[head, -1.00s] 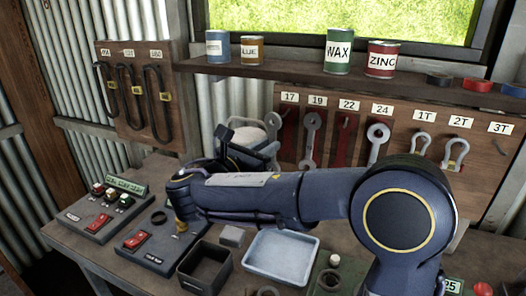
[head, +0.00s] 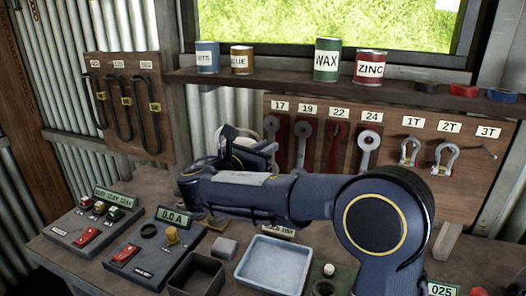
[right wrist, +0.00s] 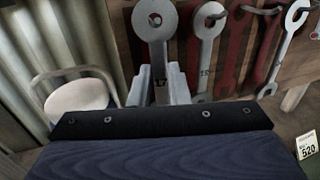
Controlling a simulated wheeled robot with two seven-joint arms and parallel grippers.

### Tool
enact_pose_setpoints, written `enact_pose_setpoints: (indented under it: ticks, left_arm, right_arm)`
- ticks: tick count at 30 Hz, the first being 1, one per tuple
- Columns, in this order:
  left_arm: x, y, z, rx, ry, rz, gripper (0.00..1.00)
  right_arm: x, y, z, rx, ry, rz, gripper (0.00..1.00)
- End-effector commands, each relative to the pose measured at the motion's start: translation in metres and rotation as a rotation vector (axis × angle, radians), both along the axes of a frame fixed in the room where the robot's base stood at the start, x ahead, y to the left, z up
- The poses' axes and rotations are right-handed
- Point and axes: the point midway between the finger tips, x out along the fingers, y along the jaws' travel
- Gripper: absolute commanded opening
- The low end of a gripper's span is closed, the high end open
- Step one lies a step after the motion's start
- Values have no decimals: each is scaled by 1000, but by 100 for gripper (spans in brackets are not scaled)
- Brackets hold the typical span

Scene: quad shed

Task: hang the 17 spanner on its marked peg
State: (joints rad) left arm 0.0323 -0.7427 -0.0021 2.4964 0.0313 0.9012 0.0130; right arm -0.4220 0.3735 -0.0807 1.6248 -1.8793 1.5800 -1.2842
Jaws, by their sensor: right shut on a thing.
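The 17 spanner (right wrist: 158,58) is grey, with a round ring end at the top and "17" on its shank. It hangs upright in my right gripper (right wrist: 163,88), whose fingers are shut on the shank. In the head view the 17 spanner (head: 271,126) is in front of the red outline under the "17" label (head: 281,105). Something dark and red shows through its ring; I cannot tell whether the peg passes through. My right gripper (head: 262,150) is partly hidden by its own wrist in the head view. My left gripper is not in view.
The 19 spanner (head: 302,131) hangs close to the right. The 22 outline (head: 337,148) is bare, and the 24 spanner (head: 367,150) hangs beyond it. A shelf (head: 290,80) with tins runs above. A blue tray (head: 272,262) and a dark box (head: 193,274) stand on the bench.

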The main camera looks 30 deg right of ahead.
Motion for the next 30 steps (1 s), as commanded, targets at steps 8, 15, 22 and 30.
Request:
enact_pose_setpoints:
  ticks: [8, 15, 22, 30]
  left_arm:
    - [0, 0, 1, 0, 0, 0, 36]
    - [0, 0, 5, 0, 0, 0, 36]
    - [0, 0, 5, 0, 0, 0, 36]
    - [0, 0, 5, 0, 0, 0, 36]
  right_arm:
    - [10, -14, 2, -6, -9, -3, 0]
    - [14, -18, -5, -5, -8, -2, 0]
    - [15, -19, -9, -4, -6, -1, 0]
    - [15, -19, -9, -3, -6, -1, 0]
